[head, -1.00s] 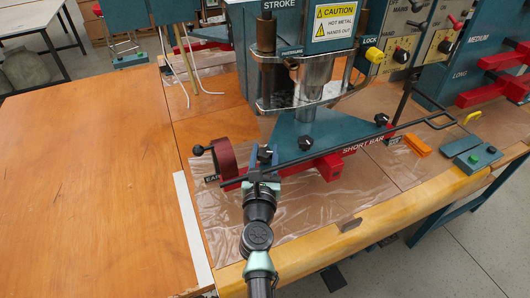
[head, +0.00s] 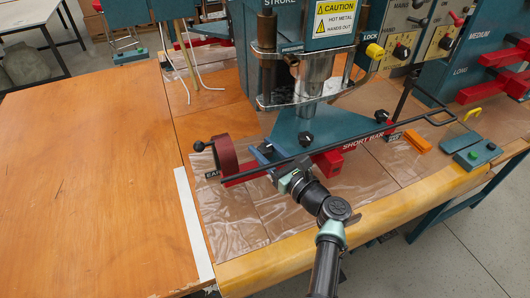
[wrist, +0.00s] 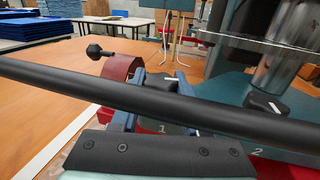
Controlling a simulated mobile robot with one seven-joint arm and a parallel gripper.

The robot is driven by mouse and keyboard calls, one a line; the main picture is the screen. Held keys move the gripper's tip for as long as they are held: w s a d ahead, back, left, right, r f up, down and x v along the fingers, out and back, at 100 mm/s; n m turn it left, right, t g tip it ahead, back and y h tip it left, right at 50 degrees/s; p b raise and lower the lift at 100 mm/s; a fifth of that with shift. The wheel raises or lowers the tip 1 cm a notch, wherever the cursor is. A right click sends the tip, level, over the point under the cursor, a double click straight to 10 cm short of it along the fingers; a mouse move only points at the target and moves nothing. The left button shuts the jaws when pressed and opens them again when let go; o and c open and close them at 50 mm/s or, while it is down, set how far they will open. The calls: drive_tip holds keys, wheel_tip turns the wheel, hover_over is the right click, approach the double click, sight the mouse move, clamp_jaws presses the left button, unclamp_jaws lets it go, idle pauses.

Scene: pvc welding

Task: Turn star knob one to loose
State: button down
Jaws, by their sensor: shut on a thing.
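Star knob one, a black knob with a white line (wrist: 160,84), stands by the mark "1" on the teal plate in the wrist view. My gripper (wrist: 153,92) has its blue fingers on either side of this knob and is shut on it. In the head view my gripper (head: 265,154) is at the plate's left corner, and the knob is mostly hidden by the fingers. A second black star knob (wrist: 266,102) sits by the mark "2"; it also shows in the head view (head: 305,139). A third knob (head: 387,118) is farther right.
A long black bar (head: 345,137) crosses close over my gripper and spans the wrist view. A dark red roll with a black ball handle (head: 225,155) is just left. The hot-metal press (head: 333,25) rises behind. The wooden table (head: 90,170) at left is clear.

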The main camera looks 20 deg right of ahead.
drive_tip(key=n+g+y+b, duration=0.1)
drive_tip(key=n+y+b, duration=0.1)
drive_tip(key=b, duration=0.1)
drive_tip(key=n+g+y+b, duration=0.1)
drive_tip(key=y+b, duration=0.2)
drive_tip(key=shift+w+f+n+g, duration=0.1)
drive_tip(key=shift+f+n+g, duration=0.1)
drive_tip(key=shift+n+g, duration=0.15)
drive_tip(key=n+g+y+b, duration=0.1)
drive_tip(key=b, duration=0.2)
drive_tip(key=shift+n+y, duration=0.25)
drive_tip(key=shift+y, duration=0.15)
drive_tip(key=shift+r+g+b, duration=0.1)
drive_tip(key=shift+g+b, duration=0.15)
drive_tip(key=shift+b, duration=0.35)
drive_tip(key=shift+r+n+g+y+b, duration=0.2)
drive_tip(key=shift+n+g+y+b, duration=0.1)
drive_tip(key=shift+n+y+b, duration=0.25)
drive_tip(key=shift+c, duration=2)
unclamp_jaws()
drive_tip(key=shift+a, duration=0.1)
drive_tip(key=v, duration=1.3)
